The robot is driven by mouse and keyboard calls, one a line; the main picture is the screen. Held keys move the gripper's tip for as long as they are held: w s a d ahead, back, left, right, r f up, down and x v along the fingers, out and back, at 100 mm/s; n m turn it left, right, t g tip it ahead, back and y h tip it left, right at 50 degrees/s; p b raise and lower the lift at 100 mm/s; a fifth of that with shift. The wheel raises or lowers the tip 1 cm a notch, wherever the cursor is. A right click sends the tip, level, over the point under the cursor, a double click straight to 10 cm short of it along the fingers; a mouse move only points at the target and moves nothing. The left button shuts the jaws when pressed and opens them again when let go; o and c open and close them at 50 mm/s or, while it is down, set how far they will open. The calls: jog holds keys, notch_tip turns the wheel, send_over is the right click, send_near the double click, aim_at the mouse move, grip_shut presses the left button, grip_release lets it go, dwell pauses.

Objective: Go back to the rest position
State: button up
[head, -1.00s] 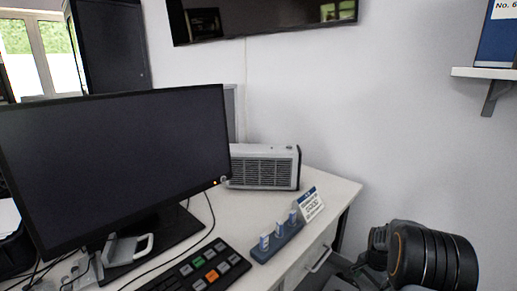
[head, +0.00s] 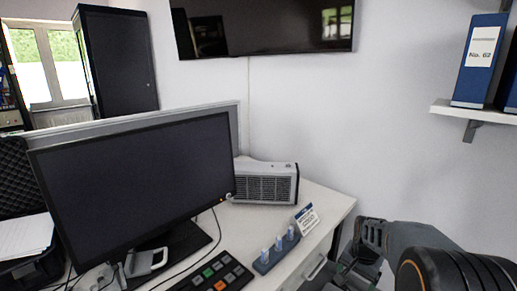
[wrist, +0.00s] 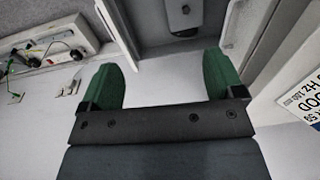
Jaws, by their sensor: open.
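My gripper (wrist: 160,88) is open and empty in the wrist view, with its two green fingers spread apart. Nothing sits between the fingers. In the head view my arm is at the lower right, beside the right end of the desk (head: 328,205); the fingertips are not clear there.
A monitor (head: 135,180), a button panel (head: 215,275), a blue holder with small vials (head: 277,252), a sign card (head: 306,219) and a grey vented box (head: 266,184) stand on the desk. A shelf (head: 476,112) with blue binders (head: 479,60) hangs at right.

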jog(key=s+a+r+n+p, duration=0.3)
jog(key=s+a+r+p, duration=0.1)
jog(key=r, duration=0.5)
jog(key=s+a+r+n+t+p, duration=0.1)
jog(key=s+a+r+n+p, duration=0.1)
jog(key=s+r+p, duration=0.3)
jog(key=s+a+r+n+t+p, duration=0.1)
jog(key=s+a+r+n+p, duration=0.2)
jog(key=r, duration=0.9)
jog(key=s+a+p, duration=0.2)
jog(key=p, duration=0.2)
jog(key=shift+s+a+r+n+p, duration=0.25)
jog(key=shift+a+r+n+p, duration=0.05)
jog(key=shift+a+p, duration=0.1)
jog(key=shift+s, duration=0.25)
jog(key=shift+c, duration=0.2)
